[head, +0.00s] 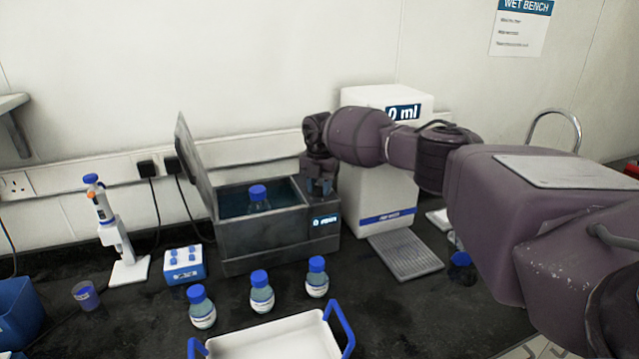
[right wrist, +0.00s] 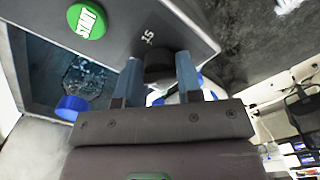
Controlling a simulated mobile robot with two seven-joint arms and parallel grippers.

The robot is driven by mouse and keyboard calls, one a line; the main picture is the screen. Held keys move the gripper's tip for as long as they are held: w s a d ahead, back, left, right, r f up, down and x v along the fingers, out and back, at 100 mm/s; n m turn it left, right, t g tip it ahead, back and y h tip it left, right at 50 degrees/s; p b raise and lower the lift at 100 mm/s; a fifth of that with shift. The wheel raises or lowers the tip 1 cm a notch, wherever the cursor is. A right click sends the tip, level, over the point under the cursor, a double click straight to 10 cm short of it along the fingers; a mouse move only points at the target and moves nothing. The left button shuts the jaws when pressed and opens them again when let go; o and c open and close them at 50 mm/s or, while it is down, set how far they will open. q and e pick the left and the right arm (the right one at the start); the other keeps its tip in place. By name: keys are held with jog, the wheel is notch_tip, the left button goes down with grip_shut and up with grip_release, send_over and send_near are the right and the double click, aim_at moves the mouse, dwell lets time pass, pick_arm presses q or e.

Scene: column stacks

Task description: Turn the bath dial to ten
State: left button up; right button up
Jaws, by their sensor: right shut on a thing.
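The grey water bath (head: 265,250) stands on the dark bench with its lid raised. A small lit display (head: 325,221) on its front seems to start with 0; the rest is too small to read. My right gripper (head: 320,188) is pointed down at the right end of the bath's top. In the right wrist view, a dark round dial (right wrist: 158,68) sits between its two fingers, which are shut on it. A printed 15 shows beside the dial; other marks are hidden. A green START button (right wrist: 87,20) is nearby. My left gripper is not in view.
A blue-capped bottle (head: 258,199) stands inside the bath. Several similar bottles (head: 261,292) stand in front, behind a white tray with blue handles (head: 285,341). A white dispenser (head: 378,205) is close on the right. A pipette stand (head: 115,235) is at left.

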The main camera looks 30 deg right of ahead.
aim_at(320, 186)
jog(key=shift+m, duration=0.9)
jog(key=o, duration=0.9)
jog(key=shift+o, duration=0.2)
jog(key=shift+r, duration=0.1)
notch_tip(320, 186, up, 11)
jog(key=b, duration=0.1)
jog(key=shift+f, duration=0.2)
